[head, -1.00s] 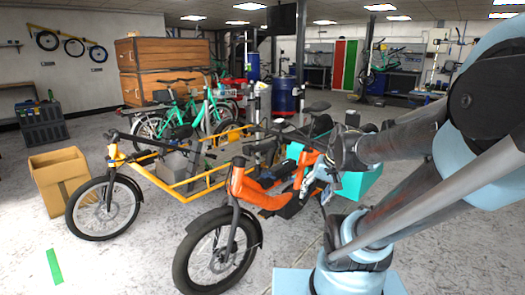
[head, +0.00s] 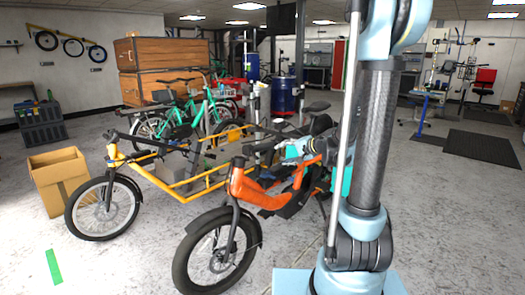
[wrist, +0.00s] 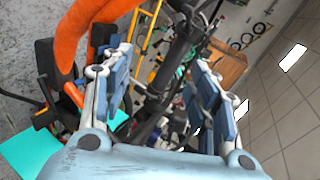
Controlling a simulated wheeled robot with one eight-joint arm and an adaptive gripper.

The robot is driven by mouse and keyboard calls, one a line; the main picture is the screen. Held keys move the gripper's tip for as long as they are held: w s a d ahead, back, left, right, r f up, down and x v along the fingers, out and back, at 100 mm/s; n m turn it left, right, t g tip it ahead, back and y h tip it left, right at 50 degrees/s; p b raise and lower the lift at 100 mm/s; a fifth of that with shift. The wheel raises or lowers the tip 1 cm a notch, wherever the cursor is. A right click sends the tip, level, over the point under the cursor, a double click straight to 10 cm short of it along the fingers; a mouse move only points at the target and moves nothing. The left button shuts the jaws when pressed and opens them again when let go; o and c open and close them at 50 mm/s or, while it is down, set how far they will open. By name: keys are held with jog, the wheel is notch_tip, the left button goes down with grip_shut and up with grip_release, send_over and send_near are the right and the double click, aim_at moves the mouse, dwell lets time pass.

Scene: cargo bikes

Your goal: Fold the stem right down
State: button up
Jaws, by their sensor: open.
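The orange cargo bike (head: 243,188) stands in the middle of the head view, its front wheel (head: 215,254) toward me. My gripper (head: 296,149) is light blue and small in the head view, just above the orange frame. In the wrist view my gripper (wrist: 160,92) is open, with one finger pad on each side. A black tube that looks like the stem (wrist: 180,52) runs up between and beyond the fingers, with dark bars and cables around it. I cannot tell whether the fingers touch it. The orange frame (wrist: 70,35) shows at upper left.
A yellow cargo bike (head: 200,183) stands close on the left, with a cardboard box (head: 60,183) beyond it. Green bikes (head: 210,112) and wooden crates (head: 160,52) are behind. A green strip (head: 54,267) lies on open floor at front left.

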aim_at(265, 148)
jog(key=w+a+f+m+t, duration=0.1)
jog(key=w+a, duration=0.3)
jog(key=w, duration=0.2)
jog(key=w+a+f+m, duration=0.1)
jog(key=w+a+f, duration=0.1)
jog(key=w+a, duration=0.2)
jog(key=w+a+f+m+t+y, duration=0.1)
jog(key=w+a+f, duration=0.1)
jog(key=w, duration=0.7)
jog(key=shift+w+a+f+t, duration=0.1)
jog(key=shift+a+t, duration=0.05)
jog(key=shift+a, duration=0.3)
jog(key=shift+w+a+t, duration=0.1)
jog(key=shift+a+t, duration=0.05)
jog(key=shift+a, duration=0.3)
jog(key=shift+d, duration=0.1)
grip_shut()
